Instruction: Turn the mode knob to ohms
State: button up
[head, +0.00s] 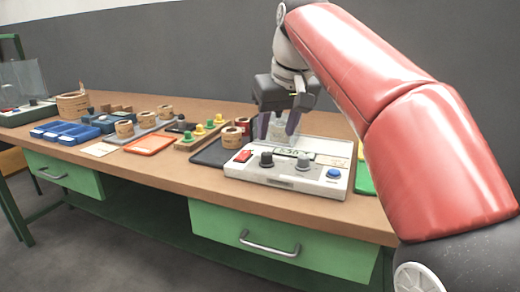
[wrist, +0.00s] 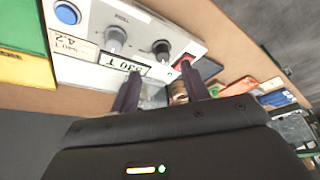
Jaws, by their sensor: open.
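The tester (head: 285,185) is a pale box on the bench with a small display (head: 296,152). Its front panel carries a black knob (head: 266,160), a grey knob (head: 303,161), a red switch (head: 243,156) and a blue button (head: 334,173). The wrist view also shows the grey knob (wrist: 117,37) and black knob (wrist: 161,48). I cannot read which is the mode knob or its setting. My gripper (head: 277,134) is open and empty, pointing down above the tester's rear part, behind the knobs. In the wrist view its fingertips (wrist: 160,70) are apart from both knobs.
A dark mat (head: 211,153) and wooden coils (head: 231,137) lie left of the tester. Farther left are a peg rack (head: 203,134), an orange tray (head: 150,144) and blue bins (head: 68,132). A green item (head: 364,179) lies right of the tester. The bench front edge is clear.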

aim_at(267, 153)
jog(key=x, duration=0.2)
jog(key=b+x, duration=0.1)
jog(key=x, duration=0.2)
jog(key=b+x, duration=0.1)
jog(key=x, duration=0.2)
jog(key=shift+w+a+r, duration=0.25)
jog(key=shift+w+a, duration=0.1)
jog(key=shift+w, duration=0.05)
jog(key=c, duration=1)
